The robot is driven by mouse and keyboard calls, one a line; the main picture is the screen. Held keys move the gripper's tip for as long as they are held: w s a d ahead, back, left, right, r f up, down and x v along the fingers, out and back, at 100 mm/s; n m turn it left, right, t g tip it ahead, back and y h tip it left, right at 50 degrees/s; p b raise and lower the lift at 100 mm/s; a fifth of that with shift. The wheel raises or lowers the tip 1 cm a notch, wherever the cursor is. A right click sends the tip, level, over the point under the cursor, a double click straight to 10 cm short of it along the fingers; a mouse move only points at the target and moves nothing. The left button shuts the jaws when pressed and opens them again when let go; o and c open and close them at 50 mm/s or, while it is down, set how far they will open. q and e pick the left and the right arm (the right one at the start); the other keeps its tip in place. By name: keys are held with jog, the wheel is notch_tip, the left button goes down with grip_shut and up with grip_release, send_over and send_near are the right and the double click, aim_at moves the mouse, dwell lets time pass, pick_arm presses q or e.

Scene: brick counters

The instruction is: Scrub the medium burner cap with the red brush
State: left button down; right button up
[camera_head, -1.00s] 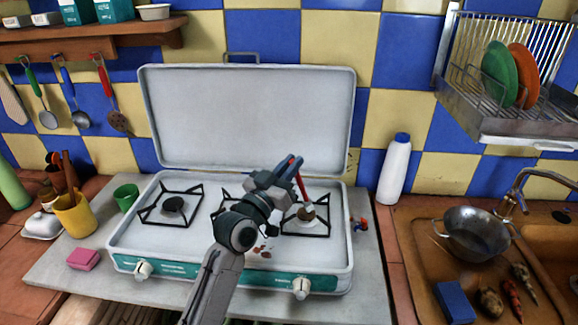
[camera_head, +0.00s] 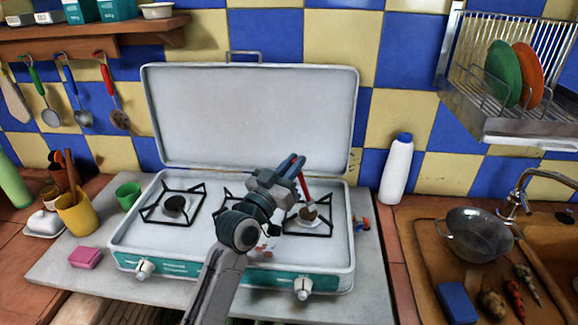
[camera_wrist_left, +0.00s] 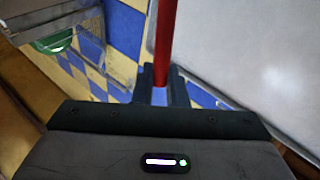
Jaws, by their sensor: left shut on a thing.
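The red brush (camera_head: 304,187) hangs from my left gripper (camera_head: 297,164), its red handle held between the shut fingers. Its lower end points down at the burner on the right of the white stove (camera_head: 130,243). The brownish burner cap (camera_head: 308,215) there is partly hidden by the brush head; the two appear to touch. In the left wrist view the red handle (camera_wrist_left: 165,40) stands between the dark fingers (camera_wrist_left: 162,85). The left burner has a dark cap (camera_head: 174,204). My left arm hides most of the middle burner. My right gripper is not in view.
Black grates surround the burners. The raised stove lid (camera_head: 250,115) stands behind. A white bottle (camera_head: 397,170) is right of the stove, and a sink with a metal bowl (camera_head: 477,234) lies further right. A yellow cup (camera_head: 75,213) and pink sponge (camera_head: 85,258) are left.

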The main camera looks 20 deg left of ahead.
pick_arm(q)
jog(key=shift+s+a, duration=0.15)
jog(key=shift+a, duration=0.6)
jog(key=shift+d, duration=0.1)
jog(key=shift+d+f, duration=0.1)
jog(key=shift+d, duration=0.6)
jog(key=shift+a, duration=0.25)
jog(key=shift+a, duration=0.55)
jog(key=shift+d, duration=0.1)
